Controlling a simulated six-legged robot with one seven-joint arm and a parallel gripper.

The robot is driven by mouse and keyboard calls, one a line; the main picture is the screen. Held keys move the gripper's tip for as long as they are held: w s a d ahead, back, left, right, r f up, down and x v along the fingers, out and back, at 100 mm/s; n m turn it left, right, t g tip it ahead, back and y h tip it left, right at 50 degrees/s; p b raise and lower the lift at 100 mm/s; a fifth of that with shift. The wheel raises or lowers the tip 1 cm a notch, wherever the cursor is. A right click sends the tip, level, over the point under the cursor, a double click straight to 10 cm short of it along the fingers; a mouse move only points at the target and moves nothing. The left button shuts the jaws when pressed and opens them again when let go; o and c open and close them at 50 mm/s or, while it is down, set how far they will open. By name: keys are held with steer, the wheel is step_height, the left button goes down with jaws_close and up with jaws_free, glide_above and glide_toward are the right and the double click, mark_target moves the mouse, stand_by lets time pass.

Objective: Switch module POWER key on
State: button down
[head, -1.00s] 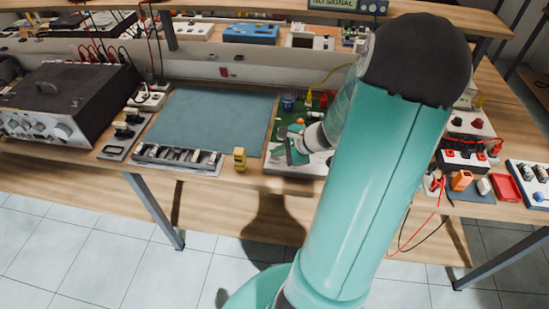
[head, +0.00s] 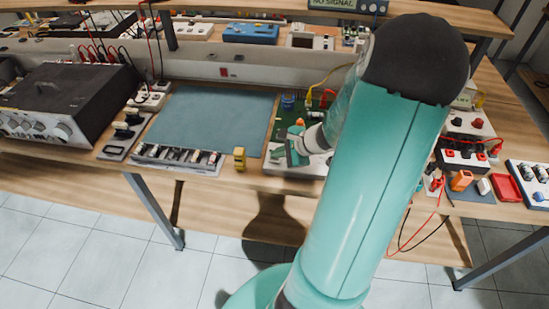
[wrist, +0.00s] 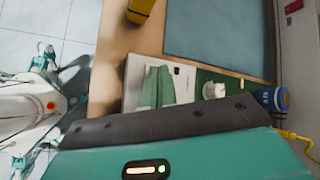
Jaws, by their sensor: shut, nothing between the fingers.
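The module is a board with a green top (head: 289,117) and a pale front panel (head: 285,169), at the bench edge right of the mat. My gripper (head: 296,152) is shut and empty, over the module's front part. In the wrist view, its two green fingers (wrist: 158,88) are together over the pale panel (wrist: 131,84), and the green board (wrist: 220,80) lies beyond. I cannot tell whether the fingertips touch the module. I cannot make out the POWER key or its position; my gripper and arm cover part of the module.
A blue-grey mat (head: 210,120) lies left of the module, with a small yellow block (head: 239,158) near its front corner. A blue cylinder (wrist: 270,98) and yellow wire (wrist: 299,138) are at the module. A dark instrument (head: 68,98) stands left; red leads (head: 432,206) hang at right.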

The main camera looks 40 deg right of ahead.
mark_target(278, 160)
steer(key=shift+f, duration=0.1)
stand_by(0.3)
steer(key=shift+r, duration=0.45)
steer(key=shift+r, duration=3)
